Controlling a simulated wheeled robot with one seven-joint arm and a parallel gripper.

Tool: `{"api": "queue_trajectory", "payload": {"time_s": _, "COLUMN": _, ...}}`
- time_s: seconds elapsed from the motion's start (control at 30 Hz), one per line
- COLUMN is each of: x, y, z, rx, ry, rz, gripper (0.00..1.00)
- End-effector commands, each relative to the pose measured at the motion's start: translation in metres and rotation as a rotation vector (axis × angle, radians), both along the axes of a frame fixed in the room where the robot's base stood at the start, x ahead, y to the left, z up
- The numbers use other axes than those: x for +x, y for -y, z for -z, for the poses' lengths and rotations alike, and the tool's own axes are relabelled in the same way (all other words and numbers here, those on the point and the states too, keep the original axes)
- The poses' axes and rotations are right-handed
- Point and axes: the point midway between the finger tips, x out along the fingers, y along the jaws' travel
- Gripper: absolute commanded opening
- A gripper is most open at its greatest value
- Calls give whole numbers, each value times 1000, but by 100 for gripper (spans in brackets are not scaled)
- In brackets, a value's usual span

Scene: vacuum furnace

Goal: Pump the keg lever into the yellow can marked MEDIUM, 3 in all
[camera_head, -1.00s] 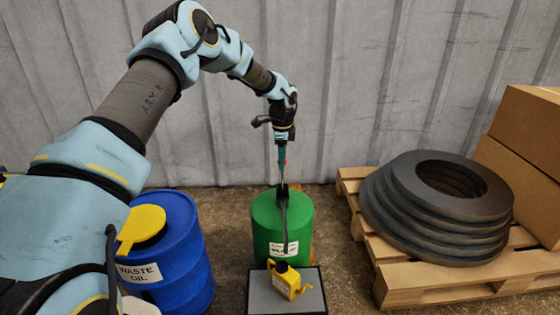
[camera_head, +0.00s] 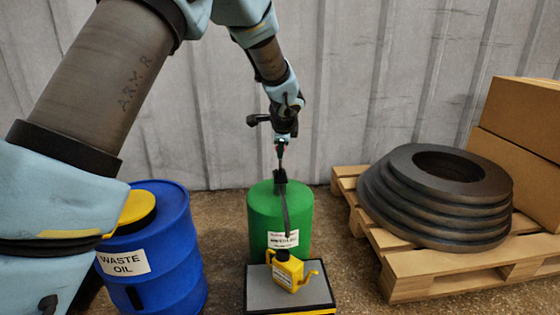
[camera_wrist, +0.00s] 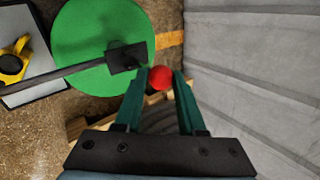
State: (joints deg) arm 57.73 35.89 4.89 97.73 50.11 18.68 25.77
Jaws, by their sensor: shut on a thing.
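The green keg (camera_head: 263,215) stands against the wall, with a black pump head (camera_head: 280,176) on top and a dark spout running down toward the can. The yellow can (camera_head: 289,270), with a dark top and an unreadable label, stands on a grey-topped platform (camera_head: 262,298) in front of the keg. My gripper (camera_head: 280,150) is above the pump head. In the wrist view my gripper (camera_wrist: 162,75) is shut on the red lever knob (camera_wrist: 161,77), beside the pump head (camera_wrist: 127,58). The lever's shaft is mostly hidden.
A blue waste oil drum (camera_head: 165,250) with a yellow lid stands at the left. A pallet (camera_head: 440,278) bearing stacked dark rings (camera_head: 400,200) and cardboard boxes (camera_head: 520,120) stands at the right. The corrugated wall (camera_head: 350,90) is close behind the keg.

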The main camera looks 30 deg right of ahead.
Motion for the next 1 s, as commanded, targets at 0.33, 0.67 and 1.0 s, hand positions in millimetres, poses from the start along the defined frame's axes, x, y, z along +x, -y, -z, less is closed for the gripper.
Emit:
{"api": "queue_trajectory", "payload": {"time_s": 0.33, "x": -10, "y": -6, "z": 8, "rx": -29, "ry": 61, "rz": -2, "gripper": 0}}
{"api": "queue_trajectory", "payload": {"time_s": 0.67, "x": -24, "y": -12, "z": 14, "rx": -24, "ry": 57, "rz": -2, "gripper": 0}}
{"api": "queue_trajectory", "payload": {"time_s": 1.0, "x": -37, "y": -18, "z": 21, "rx": -20, "ry": 55, "rz": 0, "gripper": 0}}
